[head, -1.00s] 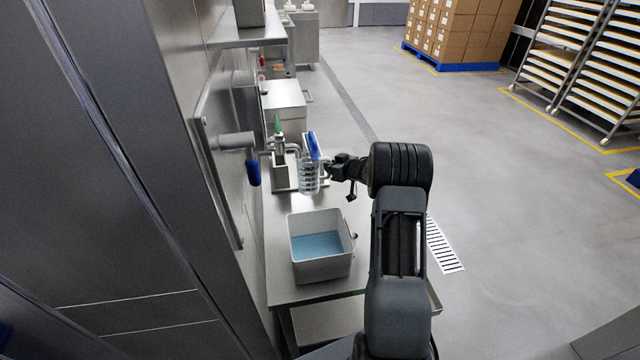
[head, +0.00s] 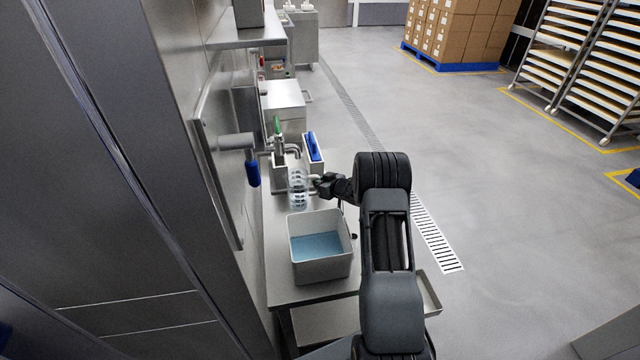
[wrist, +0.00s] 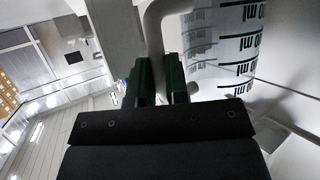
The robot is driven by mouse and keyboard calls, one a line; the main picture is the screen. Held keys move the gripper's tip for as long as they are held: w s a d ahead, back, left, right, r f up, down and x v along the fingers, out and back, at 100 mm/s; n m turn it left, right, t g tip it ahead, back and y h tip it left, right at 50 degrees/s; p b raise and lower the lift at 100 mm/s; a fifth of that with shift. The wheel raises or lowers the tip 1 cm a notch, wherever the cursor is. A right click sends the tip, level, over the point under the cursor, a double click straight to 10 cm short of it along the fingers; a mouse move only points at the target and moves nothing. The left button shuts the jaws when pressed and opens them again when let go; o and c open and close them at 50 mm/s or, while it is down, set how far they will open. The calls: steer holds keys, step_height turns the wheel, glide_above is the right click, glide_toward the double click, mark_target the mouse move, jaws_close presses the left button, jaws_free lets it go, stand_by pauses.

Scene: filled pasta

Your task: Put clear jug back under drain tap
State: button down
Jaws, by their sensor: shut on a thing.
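The clear jug (head: 297,193) is upright in the head view, just behind the grey tub. In the wrist view, dark measuring marks show on the jug (wrist: 225,45), at the upper right. My gripper (head: 317,183) is at the jug's right side, shut on its handle. In the wrist view the green fingers of my gripper (wrist: 162,82) are around the pale handle. A tap with a green lever (head: 277,130) and a bent metal spout stands behind the jug. I cannot tell whether the jug's base touches the bench.
The grey tub (head: 321,273) with blue liquid stands in front of the jug. A steel holder (head: 314,166) with a blue item is behind it. A wall pipe (head: 236,141) with a blue end hangs at the left.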

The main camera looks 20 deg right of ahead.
steer(key=c, duration=1.6)
jaws_free()
steer(key=shift+f, duration=0.1)
steer(key=o, duration=0.5)
